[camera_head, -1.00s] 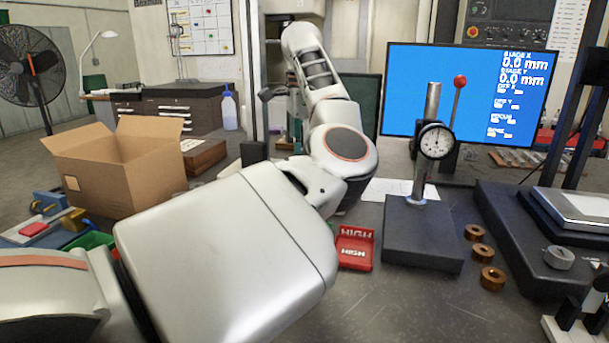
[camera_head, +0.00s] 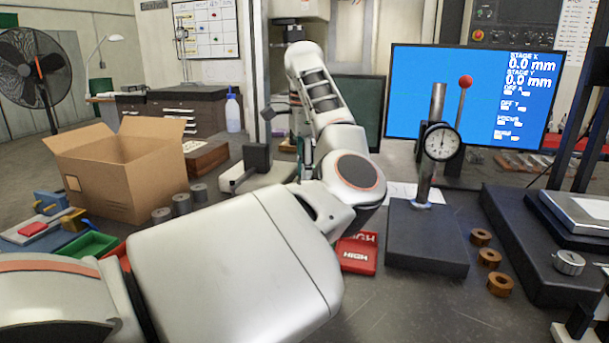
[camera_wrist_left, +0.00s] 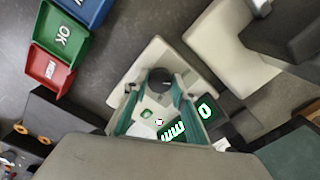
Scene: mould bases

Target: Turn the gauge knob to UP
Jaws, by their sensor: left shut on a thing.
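In the left wrist view, a round dark gauge knob (camera_wrist_left: 158,79) stands on a pale plate (camera_wrist_left: 149,54). A dark display with green digits (camera_wrist_left: 190,124) lies beside it, partly covered by the fingers. My left gripper (camera_wrist_left: 155,88) has its teal fingers on either side of the knob and is shut on it. The knob's marks are too small to read. In the head view my left arm reaches forward across the bench and hides its gripper and the knob. My right gripper is not in view.
A red HIGH tray (camera_head: 355,258) lies right of my arm, near a dark stand base (camera_head: 425,240) with a dial gauge (camera_head: 441,142). Copper rings (camera_head: 489,258) lie farther right. An open carton (camera_head: 125,180) and grey cylinders (camera_head: 181,204) are at left.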

